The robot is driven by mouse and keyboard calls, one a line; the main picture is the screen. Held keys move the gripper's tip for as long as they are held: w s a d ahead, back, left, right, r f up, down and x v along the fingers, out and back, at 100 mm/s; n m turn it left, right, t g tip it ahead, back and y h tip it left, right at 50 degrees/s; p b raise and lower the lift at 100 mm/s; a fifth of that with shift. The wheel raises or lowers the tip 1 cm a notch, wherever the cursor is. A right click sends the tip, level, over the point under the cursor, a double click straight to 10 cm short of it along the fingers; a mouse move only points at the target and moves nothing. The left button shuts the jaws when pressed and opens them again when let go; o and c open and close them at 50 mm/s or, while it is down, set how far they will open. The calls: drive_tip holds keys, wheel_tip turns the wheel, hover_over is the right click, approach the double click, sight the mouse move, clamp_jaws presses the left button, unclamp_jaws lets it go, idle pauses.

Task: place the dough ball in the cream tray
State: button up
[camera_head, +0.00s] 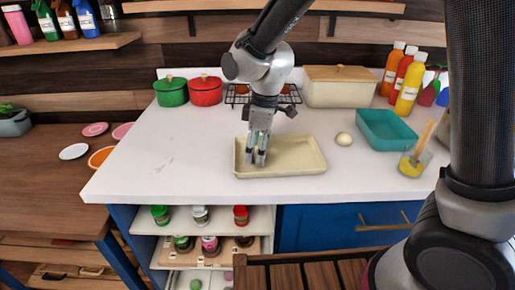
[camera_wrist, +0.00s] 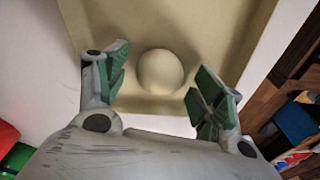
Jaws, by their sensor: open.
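The cream tray (camera_head: 300,158) lies on the white counter, and its floor and rim also fill the upper wrist view (camera_wrist: 208,20). A pale round dough ball (camera_wrist: 160,71) rests on the tray floor in the wrist view, near the tray's edge. My gripper (camera_head: 255,158) points down into the left part of the tray. In the wrist view my gripper (camera_wrist: 160,78) is open, with one green-padded finger on each side of the ball and gaps between. In the head view the fingers hide this ball.
Another pale round thing (camera_head: 343,139) sits on the counter right of the tray. A teal tray (camera_head: 385,128) and a glass with yellow contents (camera_head: 412,163) are further right. Pots (camera_head: 205,91) and a cream bin (camera_head: 338,87) stand behind. The counter's left is clear.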

wheel_tip(320, 180, up, 12)
drive_tip(key=d, duration=0.1)
drive_tip(key=d+r+m, duration=0.3)
drive_tip(key=d, duration=0.5)
drive_tip(key=s+d+m+t, duration=0.2)
drive_tip(key=s+d+m, duration=0.4)
drive_tip(key=d, duration=0.6)
drive_tip(key=s+d+r+m+t+h, duration=0.1)
drive_tip(key=s+d+m, duration=0.5)
drive_tip(key=s+d, duration=0.4)
drive_tip(key=shift+s+d+r+t, duration=0.25)
drive_tip(key=shift+s+d+t, duration=0.15)
drive_tip(key=shift+d, duration=0.8)
